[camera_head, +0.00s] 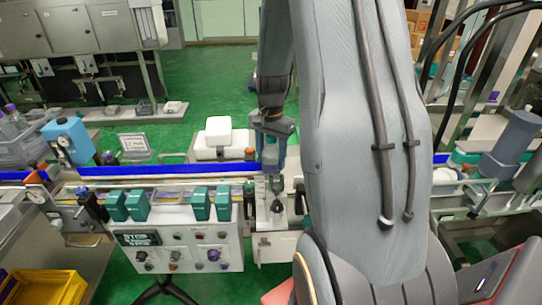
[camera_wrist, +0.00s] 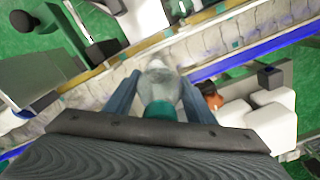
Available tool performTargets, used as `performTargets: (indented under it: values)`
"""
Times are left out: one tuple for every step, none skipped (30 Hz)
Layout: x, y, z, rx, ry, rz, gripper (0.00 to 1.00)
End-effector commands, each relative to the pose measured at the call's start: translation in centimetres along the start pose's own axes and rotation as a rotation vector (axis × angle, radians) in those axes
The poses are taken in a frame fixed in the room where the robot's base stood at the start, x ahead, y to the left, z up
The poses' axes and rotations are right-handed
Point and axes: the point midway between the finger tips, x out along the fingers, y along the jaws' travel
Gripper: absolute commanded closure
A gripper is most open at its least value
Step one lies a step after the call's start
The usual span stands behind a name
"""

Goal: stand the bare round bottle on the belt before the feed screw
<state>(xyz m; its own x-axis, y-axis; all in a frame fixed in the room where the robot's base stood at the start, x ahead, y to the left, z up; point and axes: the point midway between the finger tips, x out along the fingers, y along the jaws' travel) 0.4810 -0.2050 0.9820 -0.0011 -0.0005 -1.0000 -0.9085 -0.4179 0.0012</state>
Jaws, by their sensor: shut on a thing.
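My gripper (camera_head: 271,155) hangs over the conveyor line at the middle of the head view. In the wrist view my gripper (camera_wrist: 158,82) is shut on a clear round bottle (camera_wrist: 158,76) with a teal top (camera_wrist: 158,109); one finger is on each side. No label shows on the bottle. The belt (camera_wrist: 205,42) runs diagonally behind the bottle in the wrist view. Whether the bottle's base touches it cannot be told. In the head view the bottle is not clearly seen, and my arm hides part of the line. I cannot make out the feed screw for certain.
A blue guide rail (camera_head: 175,170) runs along the line. A control panel (camera_head: 180,252) with teal boxes (camera_head: 202,203) stands in front. A white box unit (camera_head: 217,138) is behind the rail. A blue device (camera_head: 68,141) stands at the left, and a grey cylinder (camera_head: 512,136) at the right.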

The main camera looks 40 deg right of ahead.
Motion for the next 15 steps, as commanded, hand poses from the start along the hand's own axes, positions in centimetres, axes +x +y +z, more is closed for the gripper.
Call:
performTargets:
  values:
    - [0.03, -0.04, -0.04, 0.0, 0.001, -0.001, 0.9]
    - [0.06, -0.04, -0.05, 0.0, 0.002, -0.001, 0.9]
    - [0.06, -0.05, -0.05, 0.0, 0.002, -0.002, 0.9]
    - [0.06, -0.05, -0.06, 0.0, 0.002, -0.002, 0.9]
    - [0.06, -0.05, -0.05, 0.0, 0.002, -0.002, 0.9]
    - [0.05, -0.05, -0.05, 0.0, 0.002, -0.001, 0.9]
    - [0.06, -0.05, -0.05, 0.0, 0.002, -0.001, 0.9]
    - [0.07, -0.05, -0.05, 0.0, 0.002, -0.001, 0.9]
    - [0.14, -0.05, -0.04, 0.0, 0.001, -0.001, 0.9]
    - [0.22, -0.05, -0.04, 0.0, 0.001, -0.001, 0.9]
    - [0.31, -0.05, -0.04, 0.0, 0.001, -0.001, 0.9]
    - [0.36, -0.02, -0.01, 0.0, 0.0, 0.0, 0.47]
    - [0.34, -0.02, -0.01, 0.0, 0.0, 0.0, 0.42]
    - [0.33, -0.02, -0.01, 0.0, 0.0, 0.0, 0.37]
    - [0.32, -0.02, -0.01, 0.0, 0.0, 0.0, 0.32]
